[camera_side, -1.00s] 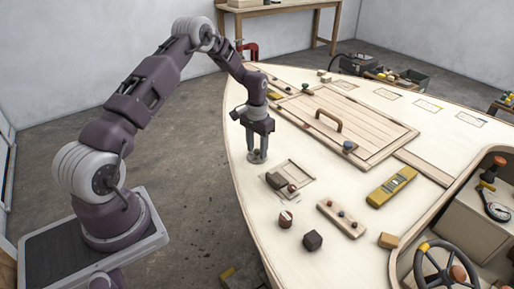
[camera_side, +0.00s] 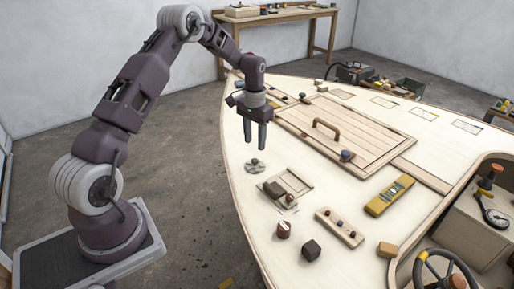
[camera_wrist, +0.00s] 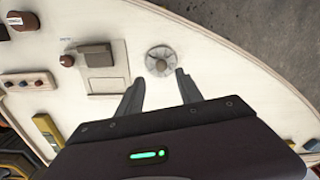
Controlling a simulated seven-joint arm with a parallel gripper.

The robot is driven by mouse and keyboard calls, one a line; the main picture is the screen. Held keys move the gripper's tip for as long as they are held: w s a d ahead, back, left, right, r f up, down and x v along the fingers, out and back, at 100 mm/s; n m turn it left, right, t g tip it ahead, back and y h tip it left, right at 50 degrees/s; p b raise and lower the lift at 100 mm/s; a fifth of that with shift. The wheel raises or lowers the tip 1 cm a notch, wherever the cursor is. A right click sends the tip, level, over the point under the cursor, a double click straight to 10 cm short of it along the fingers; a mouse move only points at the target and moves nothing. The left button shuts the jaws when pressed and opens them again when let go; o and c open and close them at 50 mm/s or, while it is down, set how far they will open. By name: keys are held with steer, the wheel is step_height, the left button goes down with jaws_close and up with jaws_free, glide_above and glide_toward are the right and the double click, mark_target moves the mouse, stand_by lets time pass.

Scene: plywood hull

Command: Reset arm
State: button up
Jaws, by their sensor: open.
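My gripper (camera_side: 255,134) hangs in the air near the left edge of the pale plywood deck (camera_side: 262,215), with its fingers pointing down. Its fingers are apart with nothing between them. In the wrist view my gripper (camera_wrist: 160,88) shows both fingers spread. A small round grey disc with a knob (camera_side: 255,167) lies on the deck below the gripper, apart from it. The disc also shows just beyond the fingertips in the wrist view (camera_wrist: 160,60).
A dark block (camera_side: 273,189) rests by a square plate (camera_side: 298,181). Open floor lies left of the deck.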

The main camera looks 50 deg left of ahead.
steer(key=s+d+r+t, duration=0.1)
steer(key=s+d+r, duration=0.2)
steer(key=d+r, duration=0.3)
steer(key=s+d+r+m+t+y, duration=0.1)
steer(key=s+d+r, duration=0.25)
steer(key=r, duration=0.45)
steer(key=s+d+r+t, duration=0.1)
steer(key=s+d+r, duration=0.3)
steer(key=r, duration=0.3)
steer(key=s+d+r+t, duration=0.1)
steer(key=s+d, duration=0.3)
steer(key=s, duration=0.6)
steer(key=s+d+r+m+t+h, duration=0.1)
steer(key=s+d, duration=0.3)
steer(key=s, duration=0.6)
steer(key=shift+s+d+r+t, duration=0.15)
steer(key=shift+d+r+t, duration=0.05)
steer(key=shift+t, duration=0.1)
